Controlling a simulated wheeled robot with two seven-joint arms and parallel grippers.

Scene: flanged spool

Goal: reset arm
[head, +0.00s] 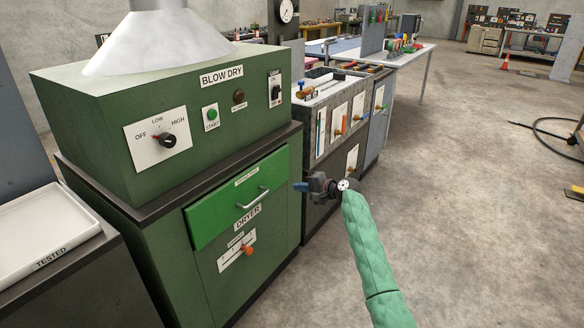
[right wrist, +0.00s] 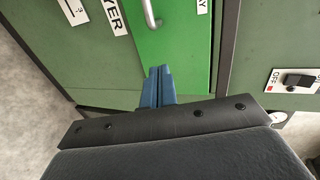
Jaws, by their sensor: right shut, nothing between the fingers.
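My right gripper (head: 301,187) is in front of the green dryer cabinet, to the right of its bright green drawer (head: 222,212), with free air around it in the head view. Its blue fingers are together and hold nothing; they also show in the right wrist view (right wrist: 158,86), pointing toward the drawer front (right wrist: 175,60). The drawer has a metal handle (head: 253,199) and looks closed. My right arm comes in from the bottom in a green sleeve. My left gripper is not in view.
The dryer unit (head: 95,130) with its knob and start button stands at the left. A white tray (head: 40,236) labelled TESTED sits at the left edge. A grey bench unit (head: 340,125) stands behind my gripper. The concrete floor at the right is mostly clear.

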